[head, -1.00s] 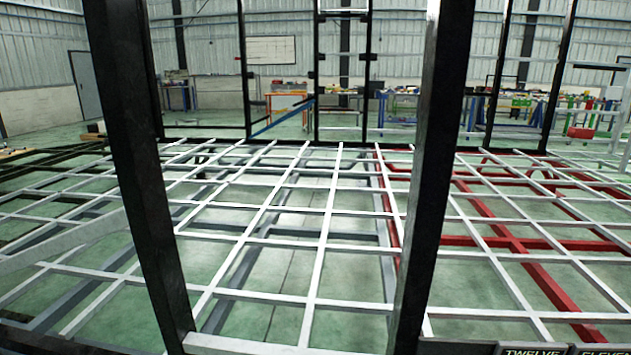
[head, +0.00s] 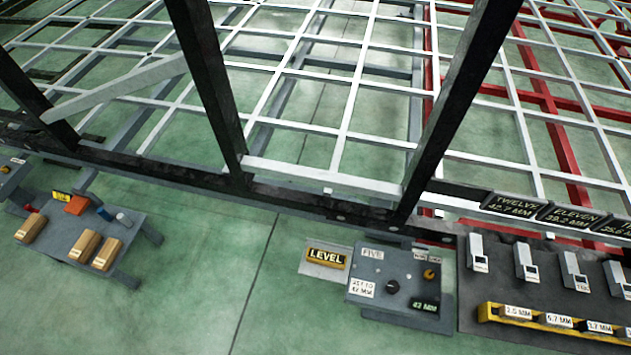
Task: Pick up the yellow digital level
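A yellow block with a dark face reading "LEVEL" (head: 326,258) lies on a small light grey plate (head: 318,272) at the lower middle of the head view. It sits just left of a grey panel (head: 399,290) marked "FIVE". My gripper is not in view.
A black frame rail (head: 290,197) with uprights runs behind the level. A white bar grid (head: 345,120) lies beyond it. A dark board (head: 545,300) with several grey gauges is at right. A grey bench (head: 85,235) with wooden blocks stands at left. Green floor between is clear.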

